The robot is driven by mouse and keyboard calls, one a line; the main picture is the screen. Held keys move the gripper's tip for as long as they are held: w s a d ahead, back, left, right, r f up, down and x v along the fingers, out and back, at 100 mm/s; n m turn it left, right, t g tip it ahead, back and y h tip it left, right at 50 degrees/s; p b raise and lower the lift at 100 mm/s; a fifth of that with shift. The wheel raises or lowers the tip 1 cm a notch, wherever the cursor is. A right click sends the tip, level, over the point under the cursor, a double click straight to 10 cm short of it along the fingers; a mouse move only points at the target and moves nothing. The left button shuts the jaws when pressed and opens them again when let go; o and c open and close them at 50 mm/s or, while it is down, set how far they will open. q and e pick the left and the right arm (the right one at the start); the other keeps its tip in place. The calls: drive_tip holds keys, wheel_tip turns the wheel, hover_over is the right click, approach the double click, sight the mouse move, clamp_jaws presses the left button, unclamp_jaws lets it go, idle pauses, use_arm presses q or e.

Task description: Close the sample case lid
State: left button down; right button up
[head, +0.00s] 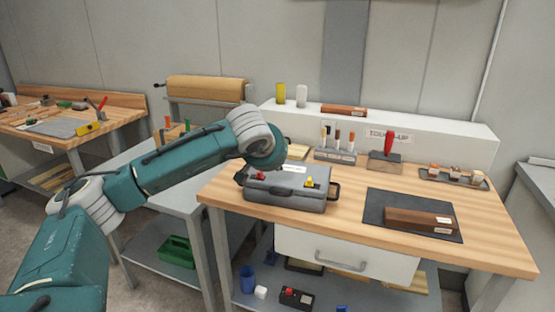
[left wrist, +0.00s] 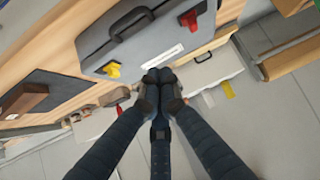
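The grey sample case (head: 286,198) lies on the wooden bench, with a red latch, a yellow latch and a dark handle. Its lid (head: 275,181) lies flat over the base; I cannot tell whether it is fully seated. The case also shows in the left wrist view (left wrist: 125,45), with its handle, yellow latch and white label. My left gripper (left wrist: 164,77) has its dark fingers drawn together, with nothing visible between them, close to the label edge of the case. Contact is unclear. In the head view my left arm hides the gripper. My right gripper is not in view.
A dark mat (head: 376,207) with a brown block (head: 420,219) lies right of the case. A tool holder (head: 335,155) and a small-parts tray (head: 453,178) stand behind. A closed drawer (head: 345,255) sits under the bench. A roll stand (head: 205,90) is at the back left.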

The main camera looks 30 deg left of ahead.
use_arm(q)
drive_tip(key=shift+s+d+f+b, duration=0.1)
drive_tip(key=shift+s+f+b, duration=0.25)
drive_tip(key=shift+f, duration=0.45)
